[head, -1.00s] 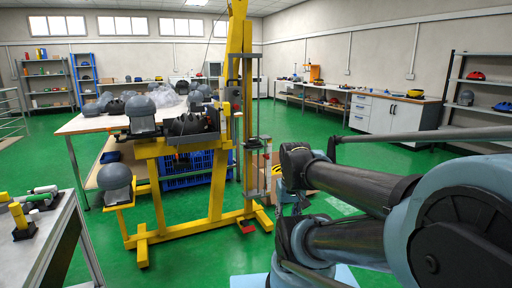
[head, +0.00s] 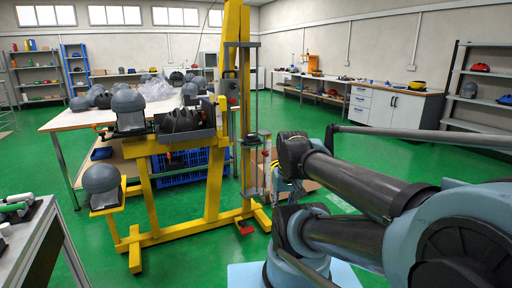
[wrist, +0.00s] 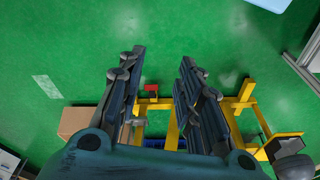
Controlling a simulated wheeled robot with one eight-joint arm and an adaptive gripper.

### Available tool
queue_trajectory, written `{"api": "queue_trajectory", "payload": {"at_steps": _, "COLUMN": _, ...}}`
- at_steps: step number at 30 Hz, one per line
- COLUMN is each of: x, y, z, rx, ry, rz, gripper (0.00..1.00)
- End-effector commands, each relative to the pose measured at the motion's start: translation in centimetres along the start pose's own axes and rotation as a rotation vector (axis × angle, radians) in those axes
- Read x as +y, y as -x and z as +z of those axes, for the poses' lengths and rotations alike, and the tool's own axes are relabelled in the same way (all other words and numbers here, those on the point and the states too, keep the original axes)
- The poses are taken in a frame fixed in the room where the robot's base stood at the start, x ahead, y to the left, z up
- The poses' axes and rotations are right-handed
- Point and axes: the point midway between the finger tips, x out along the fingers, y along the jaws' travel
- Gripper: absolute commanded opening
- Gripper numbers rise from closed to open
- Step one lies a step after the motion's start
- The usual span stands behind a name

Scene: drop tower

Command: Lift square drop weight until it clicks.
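The yellow drop tower (head: 232,62) stands in the middle of the head view, with upright guide rods on its right side. A small grey block (head: 250,141) low on these rods looks like the drop weight, but its square shape is not clear. My arm is to the right of the tower, and my gripper is mostly hidden behind it there. In the wrist view my gripper (wrist: 162,57) is open, with two dark fingers well apart and nothing between them. Beyond the fingers the tower's yellow base (wrist: 170,132) and a red pedal (wrist: 151,87) show. The weight cannot be made out there.
A grey helmet (head: 128,108) and a dark fixture (head: 187,122) sit on the yellow frame. Another grey helmet (head: 101,178) is on a low yellow stand. A workbench (head: 25,222) is at the lower left. A cardboard box (wrist: 78,122) shows in the wrist view. Green floor is open around the tower.

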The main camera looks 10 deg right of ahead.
Motion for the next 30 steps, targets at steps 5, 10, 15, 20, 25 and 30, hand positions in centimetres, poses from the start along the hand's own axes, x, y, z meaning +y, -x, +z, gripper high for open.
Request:
{"api": "queue_trajectory", "payload": {"at_steps": 5, "x": -1.1, "y": 0.7, "z": -3.5, "rx": 0.042, "ry": -0.044, "rz": -0.056, "gripper": 0.33}}
{"api": "queue_trajectory", "payload": {"at_steps": 10, "x": -2.6, "y": 1.3, "z": -8.3, "rx": 0.103, "ry": -0.113, "rz": -0.140, "gripper": 0.33}}
{"api": "queue_trajectory", "payload": {"at_steps": 15, "x": -3.7, "y": 1.6, "z": -13.4, "rx": 0.164, "ry": -0.187, "rz": -0.225, "gripper": 0.33}}
{"api": "queue_trajectory", "payload": {"at_steps": 20, "x": -4.5, "y": 1.8, "z": -18.3, "rx": 0.221, "ry": -0.262, "rz": -0.305, "gripper": 0.33}}
{"api": "queue_trajectory", "payload": {"at_steps": 25, "x": -5.0, "y": 1.6, "z": -23.5, "rx": 0.280, "ry": -0.344, "rz": -0.388, "gripper": 0.33}}
{"api": "queue_trajectory", "payload": {"at_steps": 30, "x": -5.0, "y": 1.1, "z": -28.6, "rx": 0.338, "ry": -0.430, "rz": -0.470, "gripper": 0.33}}
